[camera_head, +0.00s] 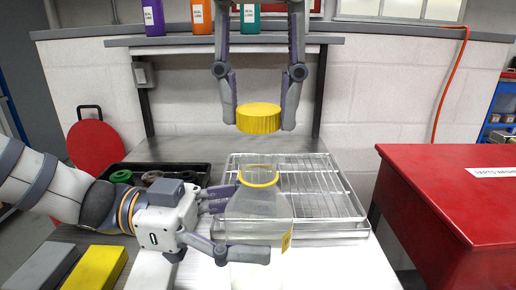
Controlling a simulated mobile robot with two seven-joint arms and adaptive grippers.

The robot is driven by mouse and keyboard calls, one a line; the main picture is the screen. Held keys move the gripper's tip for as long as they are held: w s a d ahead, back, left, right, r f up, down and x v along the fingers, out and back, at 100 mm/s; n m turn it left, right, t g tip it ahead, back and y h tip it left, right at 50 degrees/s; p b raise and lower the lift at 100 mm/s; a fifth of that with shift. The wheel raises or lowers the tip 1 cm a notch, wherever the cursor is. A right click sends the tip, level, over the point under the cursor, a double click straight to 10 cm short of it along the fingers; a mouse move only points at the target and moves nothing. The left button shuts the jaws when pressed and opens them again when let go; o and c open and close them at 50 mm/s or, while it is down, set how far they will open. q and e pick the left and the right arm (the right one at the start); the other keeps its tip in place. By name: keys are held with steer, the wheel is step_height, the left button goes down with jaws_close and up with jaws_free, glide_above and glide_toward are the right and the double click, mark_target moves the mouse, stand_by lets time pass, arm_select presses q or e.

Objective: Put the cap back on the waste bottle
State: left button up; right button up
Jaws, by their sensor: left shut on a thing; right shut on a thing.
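The yellow ridged cap (259,118) is held between the fingertips of my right gripper (259,110), which reaches down from the top. The cap is above the waste bottle and apart from it. The waste bottle (258,212) is clear, with a yellow ring at its neck and a small yellow label at its lower right. It stands upright on the bench, its mouth free. My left gripper (230,225) comes in from the left and is shut on the bottle's body, one finger behind it and one in front. Part of the bottle's lower front is hidden by that finger.
A wire rack in a metal tray (332,210) lies behind and right of the bottle. A black tray (205,168) with dark round parts is behind my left gripper. Yellow (96,268) and grey (42,266) blocks lie front left. A red cabinet (440,200) stands right. A shelf (170,41) with colored containers is above.

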steer(key=shift+f, duration=1)
steer(key=shift+f, duration=0.9)
steer(key=shift+f, duration=0.6)
